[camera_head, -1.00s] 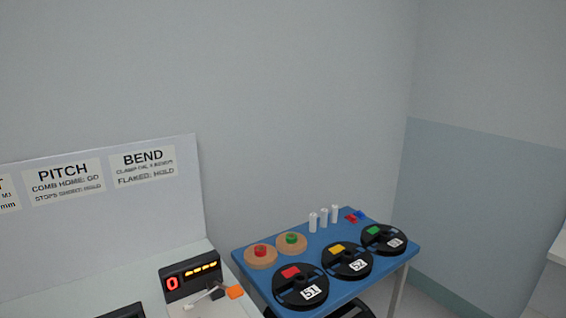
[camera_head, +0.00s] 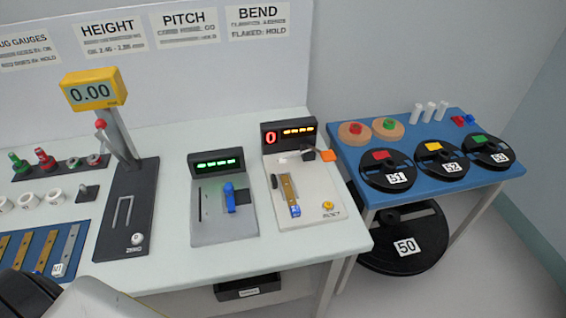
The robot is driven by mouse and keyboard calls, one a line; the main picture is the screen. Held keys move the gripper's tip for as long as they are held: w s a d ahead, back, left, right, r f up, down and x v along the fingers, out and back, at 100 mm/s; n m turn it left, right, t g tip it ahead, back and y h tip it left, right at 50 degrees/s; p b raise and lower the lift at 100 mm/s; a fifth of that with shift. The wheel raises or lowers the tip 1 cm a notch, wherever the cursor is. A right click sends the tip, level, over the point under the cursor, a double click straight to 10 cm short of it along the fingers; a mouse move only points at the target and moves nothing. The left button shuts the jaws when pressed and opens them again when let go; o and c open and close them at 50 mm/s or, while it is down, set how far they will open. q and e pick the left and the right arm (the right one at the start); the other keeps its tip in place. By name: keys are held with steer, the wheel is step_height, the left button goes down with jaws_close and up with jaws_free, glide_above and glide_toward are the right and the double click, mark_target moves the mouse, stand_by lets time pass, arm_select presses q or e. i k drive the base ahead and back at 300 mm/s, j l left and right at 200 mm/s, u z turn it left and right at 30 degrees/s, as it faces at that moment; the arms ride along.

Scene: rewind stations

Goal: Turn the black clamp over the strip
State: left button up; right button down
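A brass-coloured strip (camera_head: 289,188) lies lengthwise on the pale bend fixture (camera_head: 318,208), with a blue tag (camera_head: 294,210) at its near end. A small black piece (camera_head: 275,182), which looks like the clamp, is beside the strip on its left and not over it. Behind the strip, a lever with an orange end (camera_head: 327,155) and a black block (camera_head: 308,155) sits below the fixture's red and amber display (camera_head: 288,134). Part of my arm, white and dark, shows at the bottom left. No gripper fingertips are visible, and nothing of mine is near the fixture.
A grey fixture with a blue slider (camera_head: 230,198) stands just left of the bend fixture. A yellow-headed height gauge (camera_head: 94,90) stands farther left. A blue side table (camera_head: 350,163) holds black reels on the right. The bench front by the bend fixture is clear.

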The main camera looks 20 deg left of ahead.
mark_target(274, 183)
steer(key=l+u, duration=0.2)
steer(key=u, duration=0.2)
steer(key=l+u, duration=0.15)
steer(key=u, duration=0.3)
steer(key=k+l+u, duration=0.1)
steer(key=u, duration=0.3)
steer(key=k+l+u, duration=0.1)
steer(key=u, duration=0.3)
steer(key=k+l, duration=0.2)
steer(key=l, duration=0.1)
